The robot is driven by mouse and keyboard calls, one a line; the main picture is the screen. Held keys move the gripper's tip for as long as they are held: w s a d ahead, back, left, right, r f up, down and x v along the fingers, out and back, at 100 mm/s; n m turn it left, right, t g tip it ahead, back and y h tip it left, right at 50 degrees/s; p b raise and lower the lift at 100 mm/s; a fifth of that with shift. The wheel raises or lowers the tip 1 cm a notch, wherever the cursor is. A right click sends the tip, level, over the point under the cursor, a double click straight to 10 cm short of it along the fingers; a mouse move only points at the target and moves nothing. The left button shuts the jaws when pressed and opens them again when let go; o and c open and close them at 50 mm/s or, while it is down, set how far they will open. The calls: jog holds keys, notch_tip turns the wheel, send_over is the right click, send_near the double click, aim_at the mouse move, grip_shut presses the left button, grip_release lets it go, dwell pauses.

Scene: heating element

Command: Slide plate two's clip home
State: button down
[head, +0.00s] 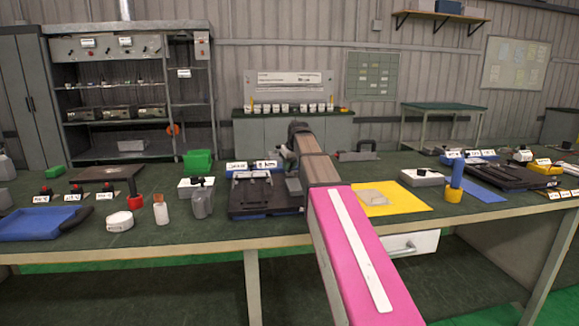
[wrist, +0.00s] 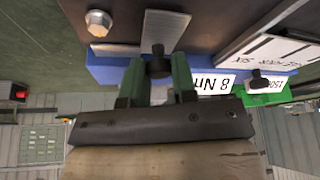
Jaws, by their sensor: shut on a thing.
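In the wrist view, my gripper (wrist: 158,85) has its two green fingers closed around a small dark knob (wrist: 157,66). The knob stands at the end of a flat grey metal clip (wrist: 165,30), which lies along a dark plate (wrist: 210,20). A silver hex bolt (wrist: 98,22) sits on the plate left of the clip. I cannot read which plate this is. In the head view, my gripper (head: 293,186) is at the right side of a black fixture (head: 262,196) on the bench; my arm hides the fingertips and clip.
White labels, one reading "8 Nm" (wrist: 215,84), stand close beside the fingers. A green box (head: 198,162) and grey container (head: 201,204) are left of the fixture. A yellow mat (head: 400,205) lies right of my arm. Another black fixture (head: 500,175) is farther right.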

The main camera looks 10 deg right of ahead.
aim_at(290, 176)
jog(key=s, duration=0.5)
jog(key=shift+s, duration=0.2)
jog(key=c, duration=0.9)
grip_release()
jog(key=v, duration=1)
jog(key=shift+s+r, duration=0.1)
jog(key=shift+r, duration=0.3)
jog(key=shift+s, duration=0.1)
